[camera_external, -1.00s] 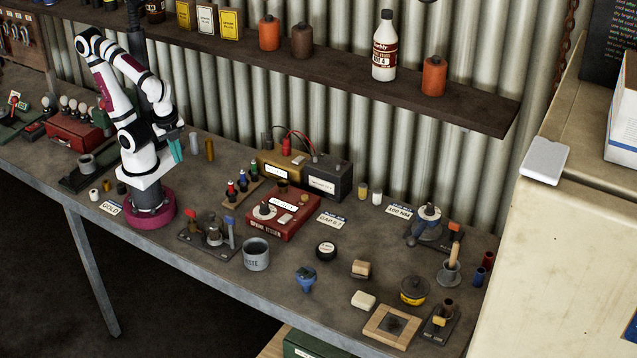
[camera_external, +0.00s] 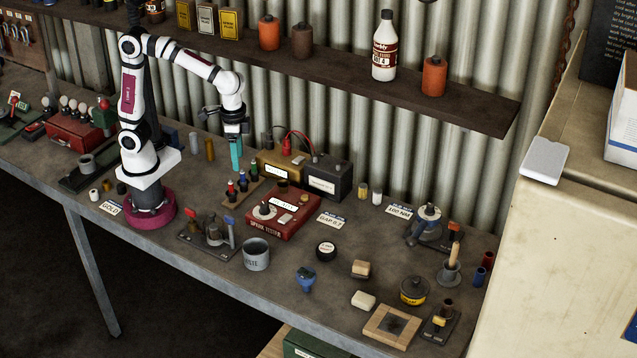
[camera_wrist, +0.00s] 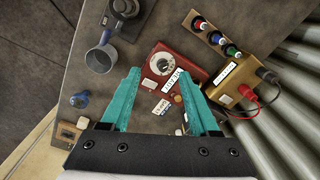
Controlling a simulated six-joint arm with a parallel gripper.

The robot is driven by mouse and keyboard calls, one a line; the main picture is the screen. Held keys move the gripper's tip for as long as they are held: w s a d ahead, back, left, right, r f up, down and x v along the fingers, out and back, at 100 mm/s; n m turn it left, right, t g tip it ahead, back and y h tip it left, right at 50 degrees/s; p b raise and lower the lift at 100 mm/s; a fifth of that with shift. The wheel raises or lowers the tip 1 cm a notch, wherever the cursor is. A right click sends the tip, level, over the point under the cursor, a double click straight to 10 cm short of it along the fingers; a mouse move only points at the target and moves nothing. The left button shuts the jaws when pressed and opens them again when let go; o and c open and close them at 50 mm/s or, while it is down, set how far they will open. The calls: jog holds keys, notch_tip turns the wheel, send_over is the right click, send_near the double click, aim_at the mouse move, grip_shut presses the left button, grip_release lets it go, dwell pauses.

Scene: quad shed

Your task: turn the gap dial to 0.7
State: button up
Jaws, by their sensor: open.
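The gap dial is a dark knob on a pale round face, on the red spark tester box. The dial (camera_external: 264,210) sits at the left of the spark tester (camera_external: 294,221) in the external view. In the wrist view the dial (camera_wrist: 162,63) lies between and just beyond my fingertips, on the red box (camera_wrist: 151,87). Its exact setting is too small to read. My gripper (camera_external: 236,165) has teal fingers pointing down, held above the bench, behind and left of the tester. In the wrist view my gripper (camera_wrist: 159,75) is open and empty, apart from the dial.
A GAP 0.7 card (camera_external: 331,221) lies right of the tester. A rack of coloured plugs (camera_external: 237,190) and a yellow box (camera_external: 278,170) with cables stand behind it. A grey mug (camera_external: 256,255) and a fixture with levers (camera_external: 210,236) are in front. The shelf (camera_external: 340,72) hangs above.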

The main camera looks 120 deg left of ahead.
aim_at(263, 205)
jog(key=w+a+f+n, duration=0.2)
jog(key=w+a+n, duration=0.1)
jog(key=w+a, duration=0.15)
jog(key=shift+n, duration=0.3)
notch_tip(263, 205, down, 16)
jog(key=shift+a+r, duration=0.1)
grip_shut()
